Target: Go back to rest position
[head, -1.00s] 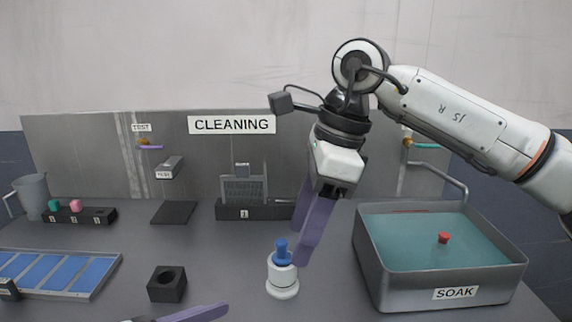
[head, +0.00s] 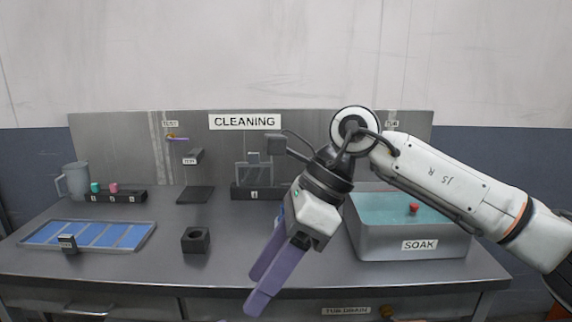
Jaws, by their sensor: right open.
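My right gripper (head: 258,288) hangs from the arm that comes in from the right. Its two purple fingers point down and to the left, apart and empty, in front of the table (head: 150,275). It holds nothing. The white bottle with the blue top seen earlier is not clearly visible now; the gripper covers that part of the table. My left gripper is not in view.
The grey SOAK tub (head: 405,243) with a red knob stands at the right, partly behind my right arm. A black block (head: 196,240) and a blue-panelled tray (head: 148,243) lie at the left. A grey jug (head: 77,181) stands at the back left.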

